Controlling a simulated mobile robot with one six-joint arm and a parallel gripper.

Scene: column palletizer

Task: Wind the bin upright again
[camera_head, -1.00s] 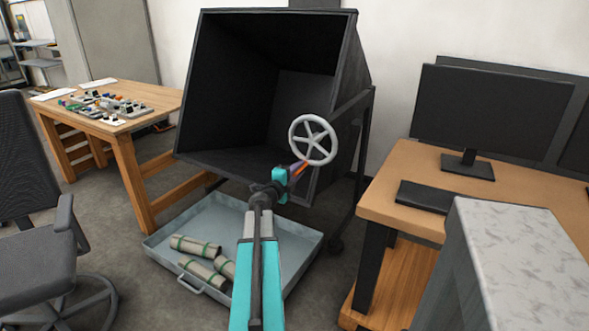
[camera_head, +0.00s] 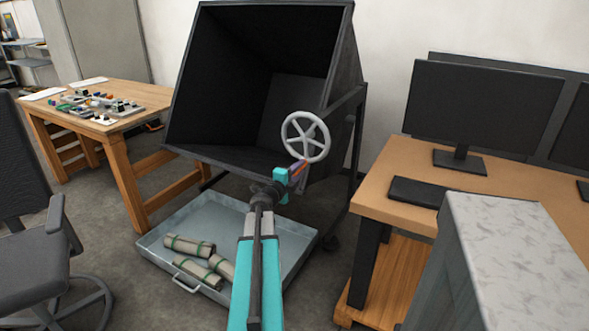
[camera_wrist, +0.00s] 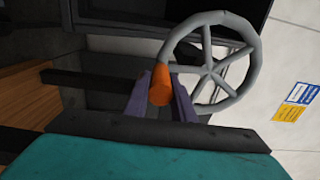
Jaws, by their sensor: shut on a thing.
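The bin (camera_head: 347,70) is a large dark box in a dark frame (camera_head: 352,150), tipped so its open mouth faces the camera. A grey spoked handwheel (camera_head: 326,143) sits at its right side and also shows in the wrist view (camera_wrist: 252,70). The wheel's orange handle (camera_wrist: 160,86) sticks out toward me. My gripper (camera_head: 297,177) is shut on this handle, with purple fingers on both sides of it in the wrist view. The handle is low on the wheel in the head view. The bin's inside looks empty, though its dark depths are hard to see.
A grey tray (camera_head: 160,243) with several rolled bundles (camera_head: 189,246) lies below the bin's mouth. A wooden workbench (camera_head: 128,127) stands left, a desk (camera_head: 395,208) with monitors right. An office chair (camera_head: 30,245) is at left, a grey block (camera_head: 515,235) at front right.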

